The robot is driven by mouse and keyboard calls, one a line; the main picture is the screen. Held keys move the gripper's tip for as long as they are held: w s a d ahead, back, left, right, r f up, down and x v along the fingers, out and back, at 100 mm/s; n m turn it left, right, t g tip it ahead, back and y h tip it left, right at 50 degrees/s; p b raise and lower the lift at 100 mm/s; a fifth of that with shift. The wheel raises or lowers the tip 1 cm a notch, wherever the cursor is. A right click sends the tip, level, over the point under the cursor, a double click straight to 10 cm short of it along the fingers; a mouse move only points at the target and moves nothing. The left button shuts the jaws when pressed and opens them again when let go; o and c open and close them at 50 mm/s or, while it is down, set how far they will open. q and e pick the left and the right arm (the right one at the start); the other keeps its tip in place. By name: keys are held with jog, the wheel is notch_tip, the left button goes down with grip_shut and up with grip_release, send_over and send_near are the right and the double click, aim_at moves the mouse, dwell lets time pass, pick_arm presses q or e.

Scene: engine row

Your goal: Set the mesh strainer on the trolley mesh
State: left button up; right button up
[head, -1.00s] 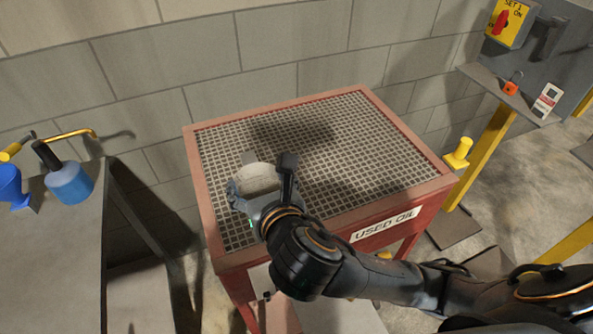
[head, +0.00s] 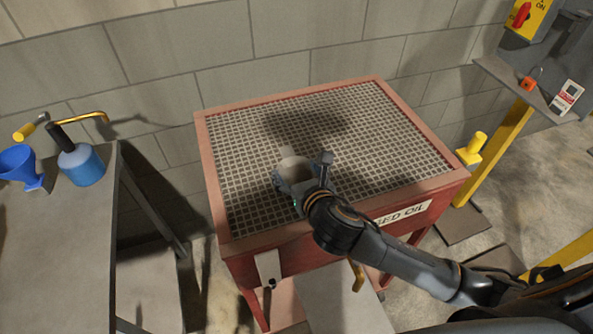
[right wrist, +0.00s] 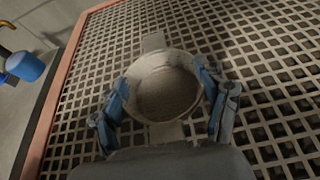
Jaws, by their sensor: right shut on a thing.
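The mesh strainer (right wrist: 163,88) is a round pale cup with flat tabs on opposite sides. It also shows in the head view (head: 293,167), over the trolley mesh. My right gripper (head: 300,178) is shut on the strainer, with a blue-padded finger on each side of it in the right wrist view (right wrist: 165,95). The trolley mesh (head: 235,150) is a grey grid inside a red frame and lies beneath the strainer. I cannot tell whether the strainer touches the mesh. My left gripper is not in view.
A grey bench (head: 60,240) at the left holds a blue funnel (head: 18,165) and a blue oil can (head: 82,165) with a yellow spout. A yellow post (head: 500,150) stands right of the trolley. A block wall is behind. The mesh around the strainer is clear.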

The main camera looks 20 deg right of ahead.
jog(key=o, duration=1.2)
jog(key=shift+f, duration=0.1)
jog(key=shift+c, duration=0.2)
jog(key=b+v, duration=0.1)
jog(key=v, duration=0.8)
jog(key=shift+r+p+v, duration=0.25)
jog(key=shift+p+v, duration=0.7)
jog(key=shift+v, duration=0.25)
jog(key=shift+s+r, duration=0.1)
jog(key=shift+s, duration=0.15)
